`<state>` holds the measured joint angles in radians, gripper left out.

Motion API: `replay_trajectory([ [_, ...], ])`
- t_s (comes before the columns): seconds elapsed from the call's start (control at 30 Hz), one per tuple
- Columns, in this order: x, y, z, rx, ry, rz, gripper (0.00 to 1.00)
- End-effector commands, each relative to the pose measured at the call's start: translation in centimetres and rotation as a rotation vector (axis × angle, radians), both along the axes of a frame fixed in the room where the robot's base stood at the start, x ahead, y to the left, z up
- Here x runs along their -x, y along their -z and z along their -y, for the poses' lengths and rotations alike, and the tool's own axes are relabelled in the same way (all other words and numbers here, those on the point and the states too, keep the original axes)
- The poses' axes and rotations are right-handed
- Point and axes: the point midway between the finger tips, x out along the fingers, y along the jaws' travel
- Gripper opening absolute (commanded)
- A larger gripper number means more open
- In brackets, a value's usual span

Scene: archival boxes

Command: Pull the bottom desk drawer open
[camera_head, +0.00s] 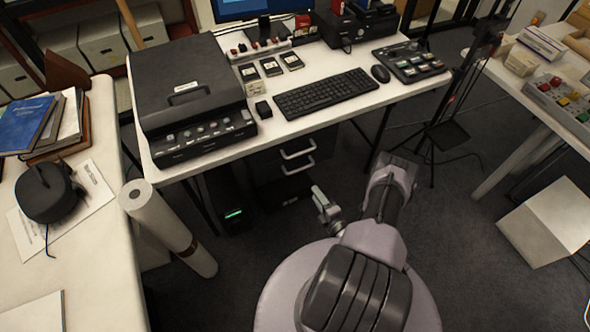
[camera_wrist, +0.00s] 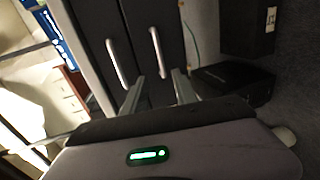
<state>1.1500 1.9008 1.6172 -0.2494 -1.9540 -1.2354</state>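The dark drawer unit (camera_head: 275,172) stands under the white desk, with two pale bar handles facing me. The upper handle (camera_head: 298,150) and the lower handle (camera_head: 298,167) both show; the drawers look shut. In the wrist view, which is turned sideways, the upper handle (camera_wrist: 117,63) is at left and the lower handle (camera_wrist: 157,52) is right of it. My gripper (camera_wrist: 158,86) is open and empty, its two fingers apart and pointing at the drawer fronts. The lower handle lies ahead, between the lines of the fingers, and no contact shows. In the head view my gripper (camera_head: 320,197) is low, in front of the unit.
A dark computer tower (camera_head: 231,200) with a green light stands left of the drawers. A white paper roll (camera_head: 165,228) leans at the left table. A tripod (camera_head: 445,133) and a white box (camera_head: 546,222) are at right. Open carpet lies around my arm.

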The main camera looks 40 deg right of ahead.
Motion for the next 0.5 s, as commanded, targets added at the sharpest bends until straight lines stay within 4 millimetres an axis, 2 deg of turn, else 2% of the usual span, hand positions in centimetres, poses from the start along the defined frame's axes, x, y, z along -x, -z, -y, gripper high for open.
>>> replay_trajectory([
  [0.3,-9.1,2.5,2.0,-0.001,-0.005,0.002,0.34],
  [0.5,-13.1,3.2,3.0,-0.003,-0.002,0.001,0.34],
])
